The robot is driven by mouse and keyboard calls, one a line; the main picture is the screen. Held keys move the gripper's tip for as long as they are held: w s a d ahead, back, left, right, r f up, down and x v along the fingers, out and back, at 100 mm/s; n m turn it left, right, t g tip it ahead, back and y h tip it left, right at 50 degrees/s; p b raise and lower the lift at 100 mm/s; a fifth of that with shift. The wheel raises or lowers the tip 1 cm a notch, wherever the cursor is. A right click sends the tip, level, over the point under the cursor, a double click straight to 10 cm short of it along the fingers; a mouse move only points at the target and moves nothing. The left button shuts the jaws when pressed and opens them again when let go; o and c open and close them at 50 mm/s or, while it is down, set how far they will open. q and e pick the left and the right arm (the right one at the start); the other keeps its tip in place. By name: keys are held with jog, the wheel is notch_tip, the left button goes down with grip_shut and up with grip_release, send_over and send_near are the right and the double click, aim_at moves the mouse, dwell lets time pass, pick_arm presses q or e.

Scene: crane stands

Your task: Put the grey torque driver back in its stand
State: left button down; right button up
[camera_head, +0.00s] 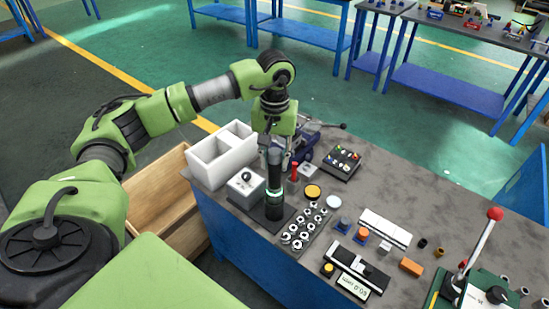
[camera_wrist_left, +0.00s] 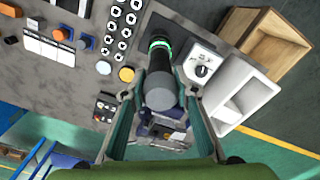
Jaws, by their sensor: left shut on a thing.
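The grey torque driver (camera_head: 274,172) stands upright, its grey round end (camera_wrist_left: 160,96) towards me in the left wrist view. Its stand (camera_head: 274,210) is a black cylinder with a glowing green ring on a dark base plate, near the bench's front left edge; the ring also shows in the left wrist view (camera_wrist_left: 160,42). The driver's lower end meets the stand at the ring, in line with it; how deep it sits is hidden. My left gripper (camera_head: 276,160) points down and is shut on the driver's upper part, a finger on each side. My right gripper is not in view.
A white divided bin (camera_head: 222,152) and a grey box with a black knob (camera_head: 246,184) stand close left of the stand. A socket tray (camera_head: 303,230), a yellow disc (camera_head: 313,191) and a red-topped item (camera_head: 294,170) are close right. A red-knobbed lever press (camera_head: 480,245) stands farther right.

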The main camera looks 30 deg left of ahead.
aim_at(274, 152)
pick_arm(q)
jog(key=shift+f+b, duration=0.7)
jog(key=shift+f, duration=0.2)
jog(key=c, duration=1.5)
grip_release()
jog(key=shift+r, duration=0.1)
jog(key=shift+r+p, duration=1.5)
jog(key=shift+r, duration=0.95)
